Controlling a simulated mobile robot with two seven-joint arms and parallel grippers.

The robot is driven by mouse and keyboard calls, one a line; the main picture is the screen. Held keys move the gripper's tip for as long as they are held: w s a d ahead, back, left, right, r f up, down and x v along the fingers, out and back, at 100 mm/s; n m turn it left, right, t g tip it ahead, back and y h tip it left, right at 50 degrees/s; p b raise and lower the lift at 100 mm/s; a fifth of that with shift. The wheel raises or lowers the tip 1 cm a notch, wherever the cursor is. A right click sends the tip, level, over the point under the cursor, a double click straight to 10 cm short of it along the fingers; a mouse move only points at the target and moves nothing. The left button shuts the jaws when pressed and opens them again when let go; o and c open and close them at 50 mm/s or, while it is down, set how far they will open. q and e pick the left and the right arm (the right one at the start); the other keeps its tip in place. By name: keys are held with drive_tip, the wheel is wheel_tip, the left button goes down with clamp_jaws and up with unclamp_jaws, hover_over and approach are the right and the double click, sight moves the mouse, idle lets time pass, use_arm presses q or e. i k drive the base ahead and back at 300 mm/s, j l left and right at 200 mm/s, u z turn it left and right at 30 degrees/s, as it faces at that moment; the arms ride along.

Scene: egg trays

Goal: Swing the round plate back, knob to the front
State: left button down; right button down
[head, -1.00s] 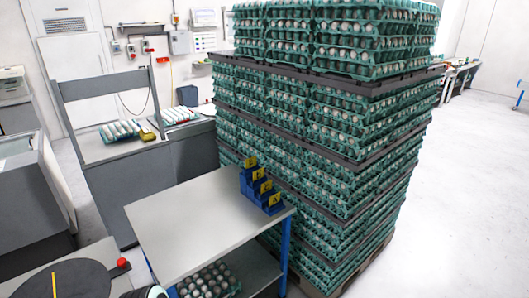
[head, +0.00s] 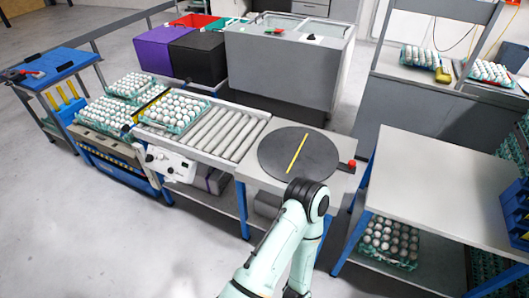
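The round plate (head: 275,160) is a dark grey disc lying flat on a pale table right of the roller conveyor. A yellow stripe (head: 297,153) runs across it, slanting from upper right to lower left. The red knob (head: 352,163) is at the plate's right side, near the table's right edge. One of my arms rises from the bottom, its bent joint just in front of the plate; I cannot tell which arm. Neither gripper shows.
Egg trays (head: 173,112) stand on the conveyor (head: 225,133) to the left. A grey-topped table (head: 440,185) stands close on the right, with eggs on its lower shelf. A grey machine (head: 280,70) is behind. Floor at front left is clear.

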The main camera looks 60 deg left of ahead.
sight(285, 154)
drive_tip(key=u, duration=1.6)
drive_tip(key=l+u, duration=0.3)
